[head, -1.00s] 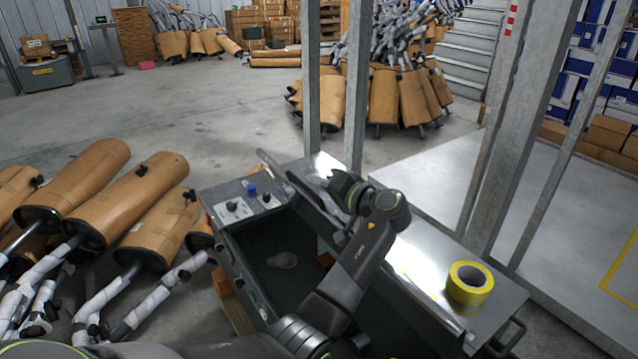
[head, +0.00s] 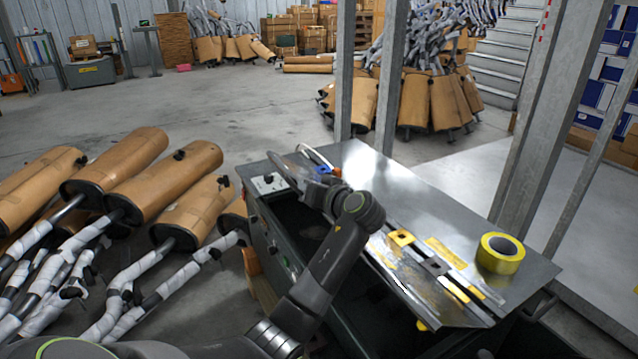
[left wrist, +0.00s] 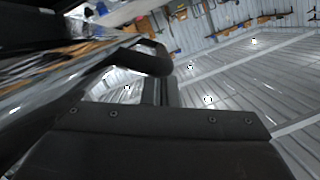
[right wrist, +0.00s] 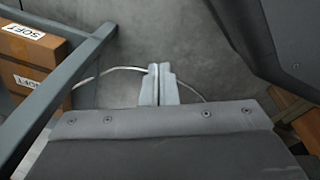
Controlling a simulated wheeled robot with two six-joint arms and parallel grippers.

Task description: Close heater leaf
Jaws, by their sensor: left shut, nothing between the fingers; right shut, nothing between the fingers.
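The heater is a dark cabinet with a metal top (head: 420,190) at the centre of the head view. Its shiny leaf (head: 400,275) lies at a slant along the near side of the top; its exact angle is hard to tell. My left gripper (head: 322,188) is at the leaf's far left end, partly hidden by my wrist. Its shut, empty fingers (left wrist: 160,90) show in the left wrist view beside a dark curved bar; contact is unclear. My right gripper (right wrist: 161,84) is shut and empty above grey floor in the right wrist view, outside the head view.
A yellow tape roll (head: 499,253) and flat strips with yellow pieces (head: 400,237) are on the top. Wrapped mufflers (head: 165,185) crowd the left. Metal posts (head: 392,75) stand behind the heater. Open floor (head: 240,115) lies beyond.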

